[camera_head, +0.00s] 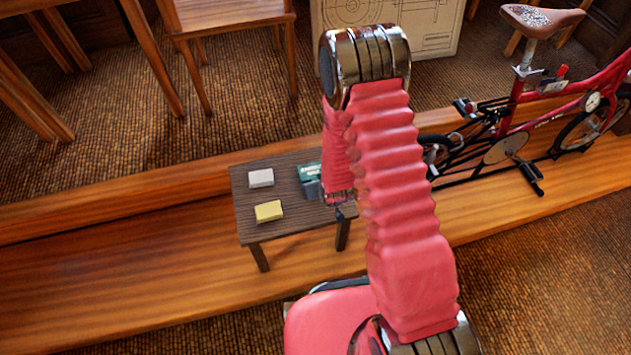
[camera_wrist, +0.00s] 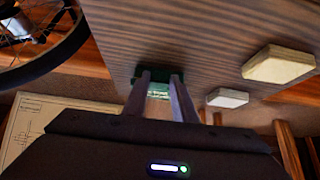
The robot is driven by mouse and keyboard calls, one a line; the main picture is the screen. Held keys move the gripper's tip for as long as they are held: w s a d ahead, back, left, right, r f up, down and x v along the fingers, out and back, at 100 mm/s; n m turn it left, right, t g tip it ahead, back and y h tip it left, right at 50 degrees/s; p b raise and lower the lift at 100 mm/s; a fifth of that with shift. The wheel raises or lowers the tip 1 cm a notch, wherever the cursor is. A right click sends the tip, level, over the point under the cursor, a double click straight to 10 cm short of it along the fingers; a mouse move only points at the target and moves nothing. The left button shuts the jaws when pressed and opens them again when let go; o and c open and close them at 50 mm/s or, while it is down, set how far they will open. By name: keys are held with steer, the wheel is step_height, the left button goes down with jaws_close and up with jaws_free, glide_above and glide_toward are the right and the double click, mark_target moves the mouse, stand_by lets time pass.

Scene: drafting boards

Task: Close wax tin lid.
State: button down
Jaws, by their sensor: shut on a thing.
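The wax tin (camera_head: 307,171) is a dark green box with pale lettering at the right side of the small dark table. My arm covers its right part in the head view, so I cannot tell how far its lid is open. In the wrist view the green tin (camera_wrist: 152,75) shows at and between my fingertips. My gripper (camera_wrist: 161,80) is shut on the tin; I cannot tell whether it grips the lid or the body. In the head view my gripper is mostly hidden behind the arm, beside the tin.
A pale grey block (camera_head: 261,178) and a yellow block (camera_head: 269,211) lie on the left part of the small table (camera_head: 290,229). Wooden chairs (camera_head: 232,22) and a drawing board (camera_head: 440,25) are behind.

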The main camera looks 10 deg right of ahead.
steer(key=shift+s+f+t, duration=0.5)
steer(key=shift+s+f, duration=0.15)
steer(key=shift+f, duration=0.45)
steer(key=c, duration=1.8)
jaws_free()
steer(key=shift+c, duration=0.2)
steer(key=o, duration=0.4)
steer(key=shift+w+r, duration=0.2)
steer(key=shift+w, duration=0.05)
steer(key=shift+r, duration=0.15)
